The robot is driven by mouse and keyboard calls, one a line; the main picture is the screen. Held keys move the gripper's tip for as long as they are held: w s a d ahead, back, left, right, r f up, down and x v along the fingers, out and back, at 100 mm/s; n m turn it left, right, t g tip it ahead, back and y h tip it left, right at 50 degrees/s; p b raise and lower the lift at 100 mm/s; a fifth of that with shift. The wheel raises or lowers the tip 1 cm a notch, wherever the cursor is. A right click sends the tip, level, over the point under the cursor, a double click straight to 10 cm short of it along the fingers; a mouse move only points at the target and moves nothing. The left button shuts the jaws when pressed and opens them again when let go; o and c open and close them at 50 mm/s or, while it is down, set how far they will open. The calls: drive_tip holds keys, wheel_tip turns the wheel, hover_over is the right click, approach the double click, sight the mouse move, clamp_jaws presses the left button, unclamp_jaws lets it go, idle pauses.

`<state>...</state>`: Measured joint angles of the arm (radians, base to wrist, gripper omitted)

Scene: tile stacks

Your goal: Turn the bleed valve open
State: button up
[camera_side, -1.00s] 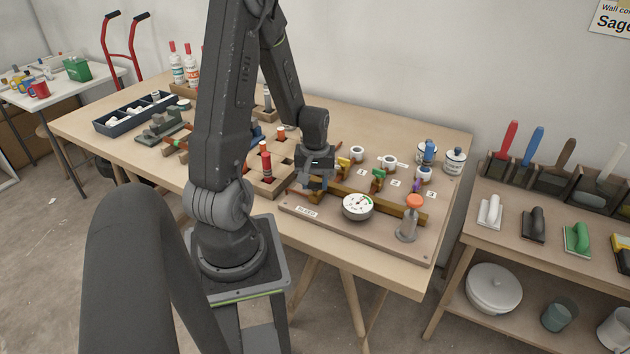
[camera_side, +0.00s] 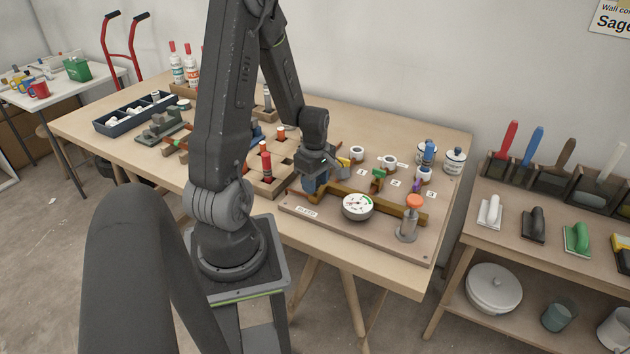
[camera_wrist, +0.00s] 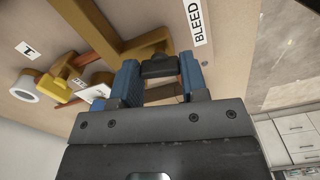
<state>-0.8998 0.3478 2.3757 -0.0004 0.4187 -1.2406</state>
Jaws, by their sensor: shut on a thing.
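The bleed valve's black handle (camera_wrist: 158,66) lies between my gripper's (camera_wrist: 160,74) two blue fingers in the wrist view, above a brass body. My gripper is shut on it. The BLEED label (camera_wrist: 197,20) is just beside it. In the side view my gripper (camera_side: 314,186) is low at the left end of the board's brass pipe (camera_side: 385,205). There the fingers and wrist hide the handle. The BLEED label also shows in the side view (camera_side: 307,211). I cannot tell how far open the valve is.
A round gauge (camera_side: 357,206) and an orange-topped post (camera_side: 408,228) stand on the board (camera_side: 355,235) to the right. Yellow (camera_side: 343,162), green (camera_side: 378,176) and purple (camera_side: 417,186) valve handles stand behind the pipe. A red-topped cylinder (camera_side: 266,165) is left of my gripper.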

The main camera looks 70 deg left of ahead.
drive_tip(key=shift+n, duration=1.1)
drive_tip(key=o, duration=0.9)
wheel_tip(320, 180, up, 14)
drive_tip(key=shift+f, duration=0.1)
